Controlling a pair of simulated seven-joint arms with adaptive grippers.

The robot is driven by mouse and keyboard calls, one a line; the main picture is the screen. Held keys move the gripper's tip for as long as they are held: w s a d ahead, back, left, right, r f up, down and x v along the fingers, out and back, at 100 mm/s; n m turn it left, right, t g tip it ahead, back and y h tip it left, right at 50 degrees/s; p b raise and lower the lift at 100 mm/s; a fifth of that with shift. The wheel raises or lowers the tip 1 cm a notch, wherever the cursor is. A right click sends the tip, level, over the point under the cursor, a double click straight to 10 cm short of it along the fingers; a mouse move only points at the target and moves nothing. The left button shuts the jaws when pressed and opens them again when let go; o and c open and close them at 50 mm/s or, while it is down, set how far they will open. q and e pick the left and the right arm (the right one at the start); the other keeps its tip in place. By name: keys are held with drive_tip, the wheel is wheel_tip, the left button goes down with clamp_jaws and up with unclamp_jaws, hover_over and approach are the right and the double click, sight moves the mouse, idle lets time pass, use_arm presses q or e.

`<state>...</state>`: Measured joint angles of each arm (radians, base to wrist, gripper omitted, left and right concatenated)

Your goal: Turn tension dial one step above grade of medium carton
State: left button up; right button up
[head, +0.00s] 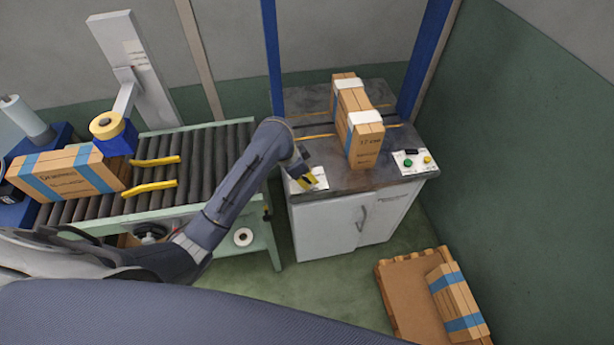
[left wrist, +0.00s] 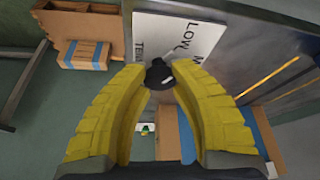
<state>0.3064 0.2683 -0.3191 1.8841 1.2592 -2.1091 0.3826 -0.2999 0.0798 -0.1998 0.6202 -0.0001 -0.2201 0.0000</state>
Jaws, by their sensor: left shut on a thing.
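My left gripper (head: 306,182) reaches the front left corner of the strapping machine top. In the left wrist view its yellow fingers (left wrist: 160,82) are shut on the black tension dial (left wrist: 158,72). In the head view the fingers hide the dial. Cartons stand on the machine (head: 361,140), on the conveyor (head: 80,175) and on the pallet (head: 455,300). Their printed grades are too small to read. My right gripper is not in view.
A white panel (head: 402,160) with green and yellow buttons is at the machine's right corner. Yellow guides (head: 152,186) lie on the roller conveyor (head: 130,208). A wooden pallet (head: 400,290) is on the floor at lower right. Blue posts (head: 272,60) flank the machine.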

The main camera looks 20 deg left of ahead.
use_arm(q)
drive_tip(key=shift+w+a+m, duration=0.1)
drive_tip(key=shift+a+m, duration=0.05)
drive_tip(key=shift+m, duration=0.35)
clamp_jaws()
drive_tip(key=m, duration=0.2)
drive_tip(key=m+g+h, duration=0.1)
drive_tip(key=m, duration=0.1)
drive_tip(key=shift+w+r+g, duration=0.1)
drive_tip(key=shift+g, duration=0.2)
drive_tip(key=m+g, duration=0.1)
drive_tip(key=m, duration=0.3)
drive_tip(key=shift+g, duration=0.3)
drive_tip(key=shift+d+m+g, duration=0.2)
drive_tip(key=shift+m+g, duration=0.3)
drive_tip(key=shift+m, duration=0.9)
drive_tip(key=o, duration=1.2)
unclamp_jaws()
drive_tip(key=v, duration=1.2)
